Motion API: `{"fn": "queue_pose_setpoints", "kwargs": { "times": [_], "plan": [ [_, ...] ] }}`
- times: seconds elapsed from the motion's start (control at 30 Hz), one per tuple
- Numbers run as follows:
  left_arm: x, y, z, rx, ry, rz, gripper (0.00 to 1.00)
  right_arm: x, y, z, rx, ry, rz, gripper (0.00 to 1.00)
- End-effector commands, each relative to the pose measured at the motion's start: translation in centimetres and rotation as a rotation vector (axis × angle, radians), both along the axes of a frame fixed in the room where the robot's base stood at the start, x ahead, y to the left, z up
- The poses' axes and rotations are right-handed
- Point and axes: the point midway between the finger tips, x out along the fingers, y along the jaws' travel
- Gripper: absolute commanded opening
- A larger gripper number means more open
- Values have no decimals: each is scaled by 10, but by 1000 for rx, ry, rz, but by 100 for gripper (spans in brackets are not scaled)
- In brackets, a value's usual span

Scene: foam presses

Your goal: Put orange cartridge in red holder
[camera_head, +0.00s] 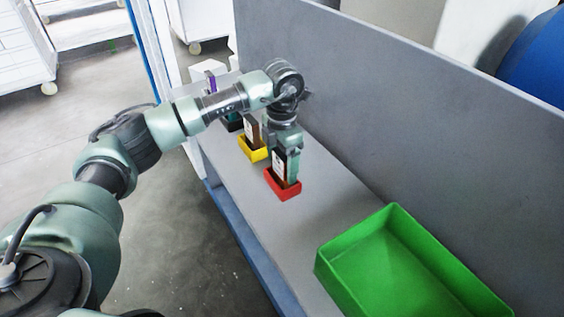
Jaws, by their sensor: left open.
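The red holder (284,191) stands on the grey shelf, left of the green bin. A cartridge (278,165) with a white label and a dark orange-brown edge stands upright in it. My left arm reaches over from the left, and its gripper (288,168) points down at the red holder. Its jaws are open, at the upper part of the cartridge. The gripper hides part of the cartridge, and I cannot tell whether a finger touches it. My right gripper is not in view.
A yellow holder (252,151) with a brownish cartridge stands behind the red one. A dark holder (233,124) is farther back, partly hidden by my arm. An empty green bin (349,242) stands at the front right. A grey wall panel (400,120) runs along the shelf's right side.

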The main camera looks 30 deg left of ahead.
Motion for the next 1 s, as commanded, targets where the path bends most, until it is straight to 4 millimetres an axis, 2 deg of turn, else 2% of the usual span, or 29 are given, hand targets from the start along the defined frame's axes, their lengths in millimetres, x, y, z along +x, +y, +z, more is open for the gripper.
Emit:
{"fn": "queue_pose_setpoints", "kwargs": {
  "times": [0.17, 0.4, 0.6, 0.77, 1.0],
  "plan": [
    [2, 0, 25, -1, -8, 0, 76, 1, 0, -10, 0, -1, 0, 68],
    [2, -1, 78, -2, -7, -1, 76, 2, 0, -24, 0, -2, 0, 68],
    [1, -1, 109, -2, -5, 0, 76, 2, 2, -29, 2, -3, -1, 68],
    [1, 0, 119, -2, -3, 0, 76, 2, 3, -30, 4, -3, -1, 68],
    [0, 0, 121, -1, -2, 0, 76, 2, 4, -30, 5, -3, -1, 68]
  ]
}}
